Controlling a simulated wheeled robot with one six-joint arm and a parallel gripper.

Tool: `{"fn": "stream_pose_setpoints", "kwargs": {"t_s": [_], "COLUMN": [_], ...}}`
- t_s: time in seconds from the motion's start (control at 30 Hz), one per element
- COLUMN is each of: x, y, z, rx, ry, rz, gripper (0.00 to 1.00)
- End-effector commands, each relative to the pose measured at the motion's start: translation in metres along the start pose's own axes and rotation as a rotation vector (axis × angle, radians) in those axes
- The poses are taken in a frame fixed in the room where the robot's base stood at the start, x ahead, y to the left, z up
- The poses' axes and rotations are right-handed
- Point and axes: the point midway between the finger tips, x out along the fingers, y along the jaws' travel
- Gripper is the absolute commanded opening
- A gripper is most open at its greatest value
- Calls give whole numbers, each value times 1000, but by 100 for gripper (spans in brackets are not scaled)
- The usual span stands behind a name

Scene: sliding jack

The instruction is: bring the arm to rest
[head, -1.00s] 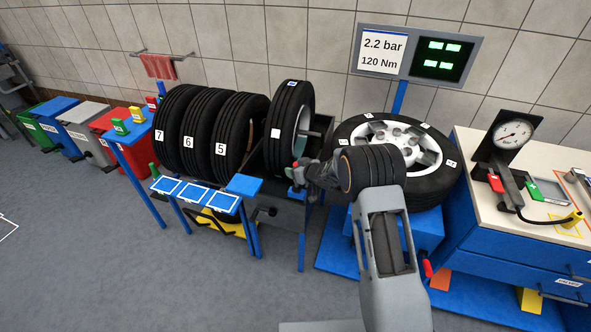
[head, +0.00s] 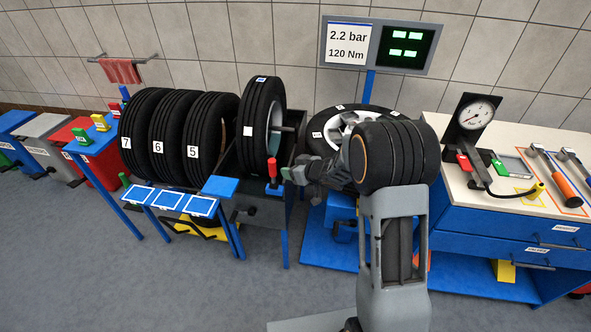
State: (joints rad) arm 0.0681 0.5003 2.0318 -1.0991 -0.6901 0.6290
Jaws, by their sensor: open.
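My arm rises from the bottom of the head view and bends left at a dark, ribbed joint. My gripper (head: 287,174) is at the arm's left end, open, beside a red-topped lever (head: 272,168) at the front of the tyre stand. I see nothing held between the jaws. Whether the jaws touch the lever cannot be told from this angle.
A wheel stands upright in the dark stand (head: 252,212), left of my gripper. Tyres numbered 7, 6 and 5 (head: 199,140) are racked further left. A lying wheel (head: 326,132) is behind my arm. A workbench (head: 480,200) with a gauge (head: 474,115) stands at right. Open floor lies at front left.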

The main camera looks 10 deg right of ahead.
Motion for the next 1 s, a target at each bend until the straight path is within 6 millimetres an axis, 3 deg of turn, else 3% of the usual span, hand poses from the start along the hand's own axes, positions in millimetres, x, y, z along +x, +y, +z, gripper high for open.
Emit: {"fn": "stream_pose_setpoints", "kwargs": {"t_s": [0.2,0.73,0.83,0.9,1.0], "x": [-10,-11,-12,-16,-41], "y": [0,0,11,23,41], "z": [0,1,12,32,60], "rx": [1,-18,-50,-48,-19], "ry": [0,-6,-69,-160,-340], "rz": [0,4,62,144,299], "gripper": [57,57,57,57,57]}}
